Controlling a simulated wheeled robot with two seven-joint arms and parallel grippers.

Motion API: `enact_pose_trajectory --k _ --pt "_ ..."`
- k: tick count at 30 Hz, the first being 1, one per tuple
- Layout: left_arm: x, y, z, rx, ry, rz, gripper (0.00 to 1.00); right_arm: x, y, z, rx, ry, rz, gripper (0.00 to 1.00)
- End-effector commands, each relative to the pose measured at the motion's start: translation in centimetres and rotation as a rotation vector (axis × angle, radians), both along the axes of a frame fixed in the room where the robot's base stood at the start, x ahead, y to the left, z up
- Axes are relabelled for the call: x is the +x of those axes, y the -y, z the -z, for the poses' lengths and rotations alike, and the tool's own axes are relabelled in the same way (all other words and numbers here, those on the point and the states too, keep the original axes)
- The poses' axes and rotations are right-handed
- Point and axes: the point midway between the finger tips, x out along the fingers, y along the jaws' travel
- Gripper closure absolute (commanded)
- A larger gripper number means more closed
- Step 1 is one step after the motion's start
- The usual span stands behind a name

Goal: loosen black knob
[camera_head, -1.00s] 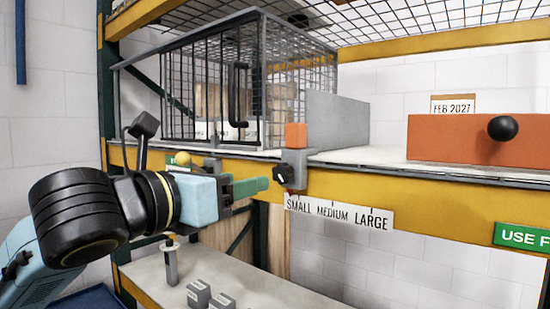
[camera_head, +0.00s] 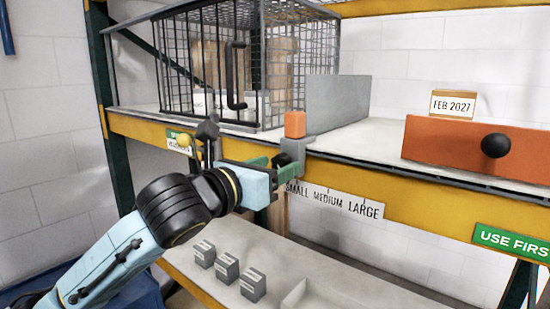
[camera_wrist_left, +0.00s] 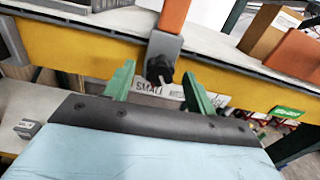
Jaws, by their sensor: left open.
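The small black knob (camera_wrist_left: 159,68) sits on the front of a grey clamp block (camera_head: 297,150) at the shelf's front edge. An orange block (camera_head: 294,124) stands on top of the clamp. My left gripper (camera_head: 278,163) is open in front of the clamp, its green fingers pointing at it. In the left wrist view, the two fingertips (camera_wrist_left: 158,82) are on either side of the knob's line, with the knob between and just beyond them. I cannot tell whether they touch it. In the head view the fingers partly hide the knob. My right gripper is not in view.
A wire cage (camera_head: 215,75) stands on the shelf behind, with a grey panel (camera_head: 338,103) beside it. An orange box front with a black ball knob (camera_head: 496,145) is at right. A size label (camera_head: 335,201) hangs below the yellow beam (camera_head: 410,196). Small grey blocks (camera_head: 227,268) lie on the lower shelf.

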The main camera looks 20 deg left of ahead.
Motion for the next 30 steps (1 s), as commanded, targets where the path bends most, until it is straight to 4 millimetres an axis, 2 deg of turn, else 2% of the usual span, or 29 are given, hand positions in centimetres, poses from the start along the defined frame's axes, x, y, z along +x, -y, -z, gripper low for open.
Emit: enact_pose_trajectory --k 4,12,22,30 --pt "0.7 0.31 -0.02 0.0 0.0 0.001 0.44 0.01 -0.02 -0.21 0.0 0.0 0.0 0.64" --pt "0.78 0.32 0.01 0.001 0.0 0.001 0.46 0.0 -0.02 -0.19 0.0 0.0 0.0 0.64" --pt "0.75 0.29 -0.02 0.0 0.0 0.0 0.88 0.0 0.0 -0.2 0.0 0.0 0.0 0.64" --pt "0.75 0.27 -0.03 -0.027 -0.009 0.0 0.88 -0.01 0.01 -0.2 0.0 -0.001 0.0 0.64"
